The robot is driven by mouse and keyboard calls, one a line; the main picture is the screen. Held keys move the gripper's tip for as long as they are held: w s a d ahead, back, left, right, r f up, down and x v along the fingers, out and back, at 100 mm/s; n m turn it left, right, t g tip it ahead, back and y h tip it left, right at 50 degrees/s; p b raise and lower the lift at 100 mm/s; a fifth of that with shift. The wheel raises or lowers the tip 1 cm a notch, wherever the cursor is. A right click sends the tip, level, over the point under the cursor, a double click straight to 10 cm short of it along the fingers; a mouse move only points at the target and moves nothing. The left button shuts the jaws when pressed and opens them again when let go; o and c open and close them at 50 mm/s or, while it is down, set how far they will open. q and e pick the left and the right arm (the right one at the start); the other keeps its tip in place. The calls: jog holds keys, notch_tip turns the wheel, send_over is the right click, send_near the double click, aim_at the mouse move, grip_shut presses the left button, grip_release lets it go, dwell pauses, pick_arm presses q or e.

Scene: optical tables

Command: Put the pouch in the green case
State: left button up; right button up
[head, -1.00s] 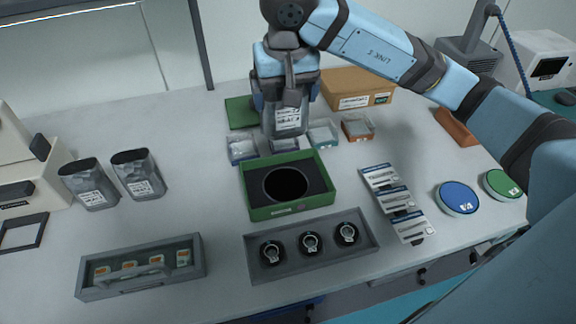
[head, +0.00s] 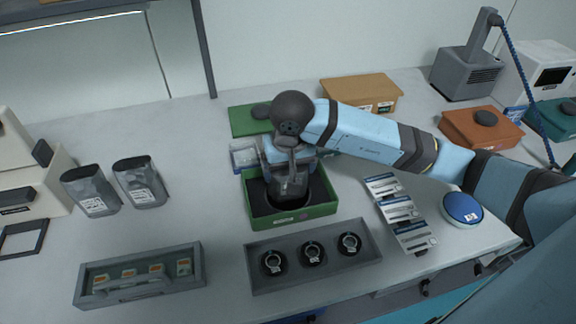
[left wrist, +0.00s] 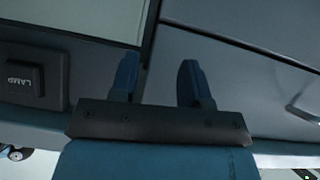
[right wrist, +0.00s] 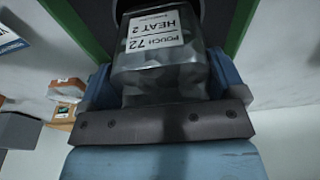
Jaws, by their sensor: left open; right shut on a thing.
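The green case (head: 331,208) is an open box with a dark insert and a round recess, near the middle of the table. My right gripper (head: 287,172) reaches down over it, shut on a grey pouch (head: 290,187). In the right wrist view the pouch (right wrist: 160,60) sits between the fingers, its white label reading "POUCH 72 HEAT 2". The pouch is at the recess; whether it touches the bottom is hidden. My left gripper (left wrist: 158,85) is open and empty in the left wrist view, and is out of the head view.
Two more grey pouches (head: 90,190) (head: 140,182) stand on the left. A grey tray with round black parts (head: 312,280) lies in front of the case, and labelled packets (head: 397,210) lie to its right. A green lid (head: 245,121) lies behind. A grey tray (head: 90,296) is front left.

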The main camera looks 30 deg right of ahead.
jog(key=shift+f+b, duration=0.2)
jog(key=shift+b, duration=0.15)
jog(key=o, duration=1.1)
jog(key=shift+r, duration=0.1)
jog(key=shift+r+p, duration=0.35)
jog(key=shift+r, duration=0.15)
notch_tip(320, 180, up, 11)
jog(key=s, duration=0.1)
jog(key=shift+s+a, duration=0.25)
jog(key=shift+s, duration=0.15)
